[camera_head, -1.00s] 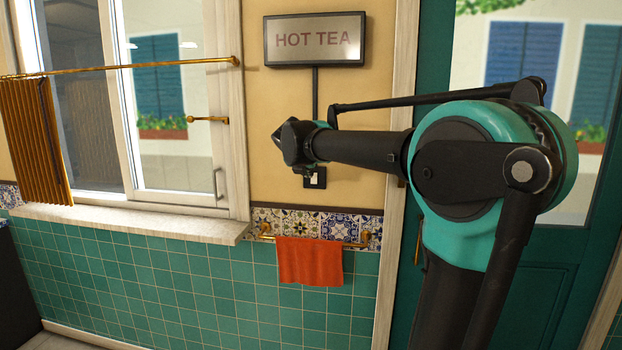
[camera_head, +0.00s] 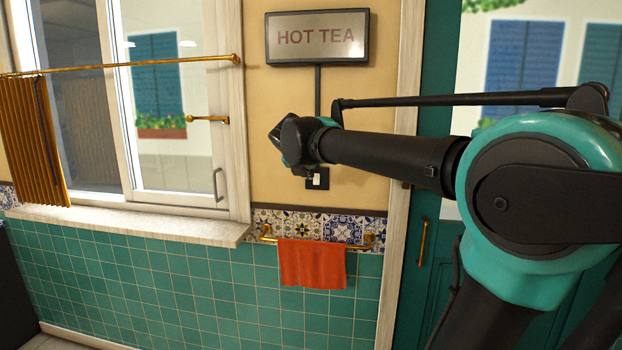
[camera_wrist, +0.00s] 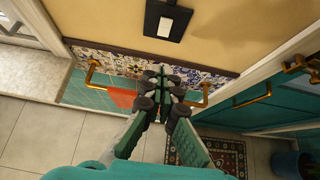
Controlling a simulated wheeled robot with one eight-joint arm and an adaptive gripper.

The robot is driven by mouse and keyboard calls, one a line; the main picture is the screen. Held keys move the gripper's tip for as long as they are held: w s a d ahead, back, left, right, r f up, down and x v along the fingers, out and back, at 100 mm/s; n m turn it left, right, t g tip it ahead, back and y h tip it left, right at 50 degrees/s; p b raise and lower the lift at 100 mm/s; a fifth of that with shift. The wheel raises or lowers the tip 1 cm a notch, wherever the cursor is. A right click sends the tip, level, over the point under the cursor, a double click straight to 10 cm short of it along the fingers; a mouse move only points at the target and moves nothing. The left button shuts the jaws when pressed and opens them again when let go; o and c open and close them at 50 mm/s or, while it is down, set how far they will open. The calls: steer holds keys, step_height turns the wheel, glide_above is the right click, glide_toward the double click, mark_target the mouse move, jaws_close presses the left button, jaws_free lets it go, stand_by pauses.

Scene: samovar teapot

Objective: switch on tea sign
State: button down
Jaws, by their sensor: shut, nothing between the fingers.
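The HOT TEA sign (camera_head: 317,37) hangs on the yellow wall in the head view; its panel looks dull, with reddish letters. A dark vertical conduit runs down from it to a black switch plate with a white rocker (camera_head: 318,179), partly covered by my arm's end. The wrist view shows the whole plate and its white rocker (camera_wrist: 166,27) at the top of the picture. My gripper (camera_wrist: 163,76) is shut and empty, its fingertips below the switch in that view. In the head view the fingers are mostly hidden behind my wrist; I cannot tell whether they touch the wall.
Below the switch, an orange towel (camera_head: 312,264) hangs on a brass rail (camera_head: 360,244) in front of patterned tiles. A window with a stone sill (camera_head: 130,226) is at the left. A green door with a brass handle (camera_head: 423,242) is at the right. The wall around the switch is clear.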

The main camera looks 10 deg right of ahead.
stand_by(0.3)
glide_toward(316, 179)
steer(key=w+f, duration=0.1)
steer(key=f, duration=0.1)
steer(key=w+f, duration=0.1)
steer(key=w+d+f, duration=0.1)
steer(key=f, duration=0.1)
steer(key=shift+f, duration=0.3)
steer(key=shift+w+d+f, duration=0.1)
steer(key=shift+w+d, duration=0.15)
steer(key=shift+w, duration=0.6)
steer(key=shift+w+d+f, duration=0.1)
steer(key=shift+w, duration=0.15)
steer(key=shift+w+r, duration=0.1)
steer(key=shift+r, duration=0.8)
